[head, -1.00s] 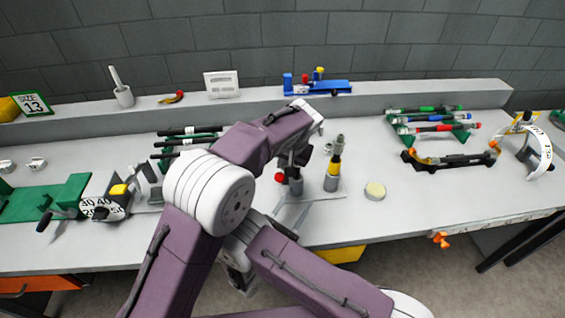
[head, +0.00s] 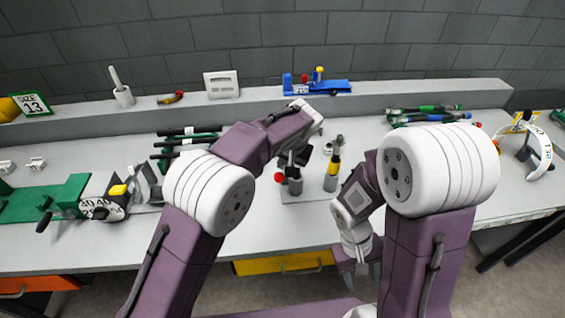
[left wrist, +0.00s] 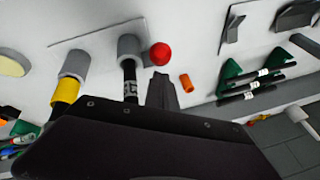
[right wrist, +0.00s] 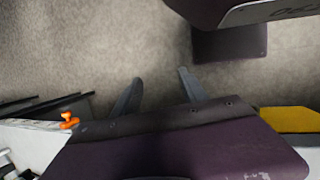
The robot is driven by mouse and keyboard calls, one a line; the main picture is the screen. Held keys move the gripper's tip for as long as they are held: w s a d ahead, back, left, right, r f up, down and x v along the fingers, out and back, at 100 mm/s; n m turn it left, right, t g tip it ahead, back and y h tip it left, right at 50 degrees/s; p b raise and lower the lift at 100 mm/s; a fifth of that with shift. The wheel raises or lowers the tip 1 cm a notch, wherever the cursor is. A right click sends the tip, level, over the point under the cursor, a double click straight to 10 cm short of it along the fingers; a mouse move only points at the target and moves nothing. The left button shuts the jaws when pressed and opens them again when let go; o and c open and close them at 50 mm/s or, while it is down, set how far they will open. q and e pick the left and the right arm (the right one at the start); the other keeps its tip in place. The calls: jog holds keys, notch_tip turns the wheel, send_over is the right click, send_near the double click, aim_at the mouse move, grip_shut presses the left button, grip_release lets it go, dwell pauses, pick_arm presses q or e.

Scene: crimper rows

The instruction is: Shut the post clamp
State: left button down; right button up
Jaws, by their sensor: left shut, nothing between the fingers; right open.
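Two grey posts stand on a thin light plate at mid-table. The near-left post (head: 295,186) has a red ball knob (head: 279,178) beside it; I take this to be the post clamp. In the left wrist view its grey collar (left wrist: 129,47) holds a dark rod, and the red ball (left wrist: 160,54) is right of it. My left gripper (left wrist: 161,88) is shut and empty, its tips close to the red ball; contact is unclear. The second post (head: 331,184) has a yellow band. My right gripper (right wrist: 158,90) is open and empty over the floor, before the table edge.
A green fixture with a numbered dial (head: 100,208) stands left. Black-handled tools (head: 190,142) lie behind it. A blue device (head: 320,87) is on the back ledge. An orange clip (right wrist: 68,121) is at the table edge. A yellow drawer (head: 285,262) is below the table.

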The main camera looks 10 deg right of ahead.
jog(key=w+a+r+t+y, duration=0.35)
jog(key=w+a, duration=0.25)
jog(key=w, duration=0.2)
pick_arm(q)
jog(key=b, duration=0.1)
jog(key=f+b, duration=0.1)
jog(key=shift+s+t+b, duration=0.2)
jog(key=shift+t+b, duration=0.1)
jog(key=shift+b, duration=0.05)
jog(key=shift+s+r, duration=0.1)
jog(key=shift+r, duration=0.05)
jog(key=shift+s+b, duration=0.1)
jog(key=shift+b, duration=0.3)
jog(key=s+f+t+b, duration=0.4)
jog(key=s+f+b, duration=0.1)
jog(key=b, duration=1.3)
jog(key=shift+f+b, duration=0.25)
jog(key=shift+b, duration=0.1)
pick_arm(e)
notch_tip(320, 180, down, 22)
jog(key=s, duration=0.2)
jog(key=shift+s+d+m+t+h, duration=0.15)
jog(key=shift+d+m+t+h, duration=0.1)
jog(key=shift+m+t+h, duration=0.15)
pick_arm(q)
jog(key=shift+f, duration=0.15)
jog(key=shift+s, duration=0.1)
